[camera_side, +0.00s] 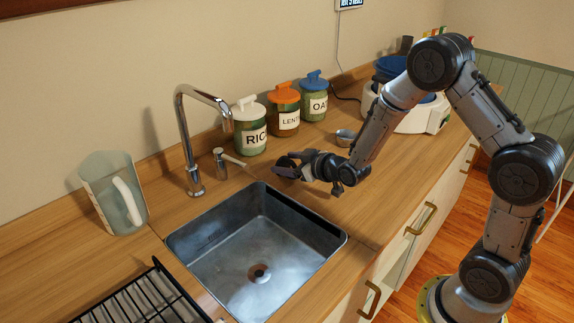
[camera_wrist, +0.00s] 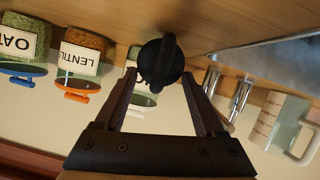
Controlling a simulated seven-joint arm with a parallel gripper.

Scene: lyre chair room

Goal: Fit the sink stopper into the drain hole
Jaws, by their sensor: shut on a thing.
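The sink stopper (camera_wrist: 161,60) is a dark, round piece with a raised bar across its face. In the wrist view it sits between the fingertips of my gripper (camera_wrist: 161,76), which is shut on it. In the side view my gripper (camera_side: 288,165) is above the counter, just beyond the sink's back right corner; the stopper is hard to tell from the dark fingers there. The drain hole (camera_side: 260,271) is a small dark ring in the floor of the metal sink (camera_side: 225,235). The stopper is away from the hole, outside the basin.
A tall faucet (camera_side: 188,135) and a small dispenser (camera_side: 222,160) stand behind the sink. A clear jug (camera_side: 105,200) stands left, a black rack (camera_side: 140,300) front left. Labelled jars (camera_side: 250,135) line the wall. A small metal cup (camera_side: 345,137) is behind my wrist.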

